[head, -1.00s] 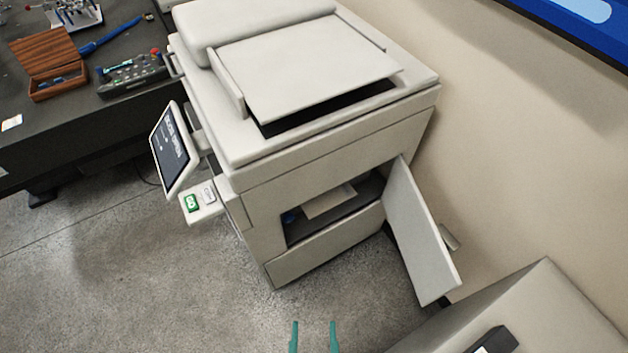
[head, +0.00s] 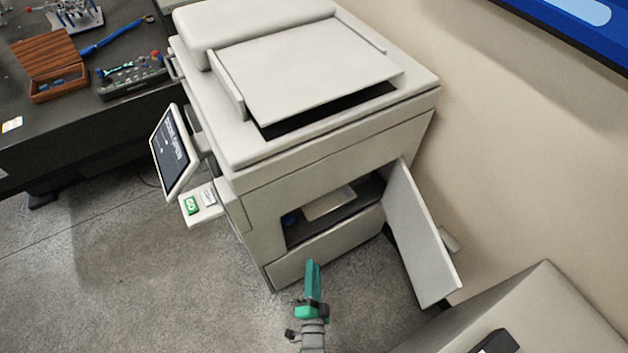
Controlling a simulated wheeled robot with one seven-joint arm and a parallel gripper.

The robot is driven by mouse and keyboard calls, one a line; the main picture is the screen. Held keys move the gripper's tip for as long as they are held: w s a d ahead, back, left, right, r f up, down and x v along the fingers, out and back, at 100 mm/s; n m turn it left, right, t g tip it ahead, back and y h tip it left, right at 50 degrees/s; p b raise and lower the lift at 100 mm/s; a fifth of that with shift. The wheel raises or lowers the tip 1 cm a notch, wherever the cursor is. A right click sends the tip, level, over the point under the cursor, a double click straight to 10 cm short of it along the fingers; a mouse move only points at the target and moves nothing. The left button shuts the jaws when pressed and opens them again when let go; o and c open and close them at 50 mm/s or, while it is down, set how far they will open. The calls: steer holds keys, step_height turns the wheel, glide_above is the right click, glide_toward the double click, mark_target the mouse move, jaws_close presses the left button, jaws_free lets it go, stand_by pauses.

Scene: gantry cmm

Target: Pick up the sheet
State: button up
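A pale sheet (head: 329,204) lies inside the open compartment in the side of a large copier (head: 265,200). Only part of it shows, and the compartment's upper edge hides its far portion. A flat door (head: 420,235) stands swung open at the right of the compartment. My gripper (head: 313,266) has green fingers and is in front of the copier, below the compartment opening in the picture. It is apart from the sheet. The fingers overlap in this view, so their gap is hidden.
A screen (head: 174,153) and a small panel with a green button (head: 191,204) jut from the copier's left side. A dark bench (head: 75,140) with tools stands at the left. A pale box (head: 540,300) is at lower right. Grey floor (head: 150,280) is clear at lower left.

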mark_target(314, 208)
steer(key=shift+w+f+m+t, duration=0.15)
steer(key=shift+w+f+m, duration=0.65)
steer(key=shift+w, duration=3.3)
steer(key=shift+w+f+m+t, duration=0.1)
steer(key=shift+w+f+m, duration=0.65)
steer(key=shift+w, duration=3.4)
steer(key=shift+w+f+m+t, duration=0.2)
steer(key=shift+w+m, duration=1.05)
steer(key=shift+w, duration=2.85)
steer(key=shift+c, duration=0.4)
jaws_close()
